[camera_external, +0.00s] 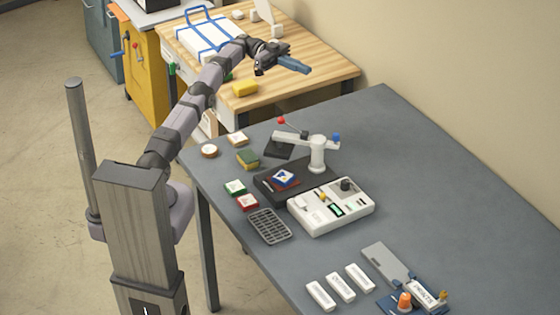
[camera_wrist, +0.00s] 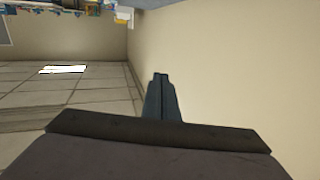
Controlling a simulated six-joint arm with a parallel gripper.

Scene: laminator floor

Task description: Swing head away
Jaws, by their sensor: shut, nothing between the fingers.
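The press on the grey table has a white swing arm (camera_external: 300,138) on a white post (camera_external: 317,155), with a red-knobbed lever (camera_external: 282,121) and a blue knob (camera_external: 336,136). A dark plate (camera_external: 279,147) shows under the arm's left end, behind the black base (camera_external: 262,188); I cannot tell for sure whether it joins the arm. A blue and white piece (camera_external: 284,178) lies uncovered on the base. My gripper (camera_external: 308,69) is shut and empty, above the wooden table and apart from the press. Its closed fingers (camera_wrist: 160,78) show in the wrist view, against wall and floor.
A white control box (camera_external: 331,207) adjoins the base. Small colored blocks, a dark rack (camera_external: 269,227) and several white labelled bars lie nearby. The wooden table (camera_external: 325,72) holds a yellow block (camera_external: 245,89) and a blue-framed white box. The grey table's right side is clear.

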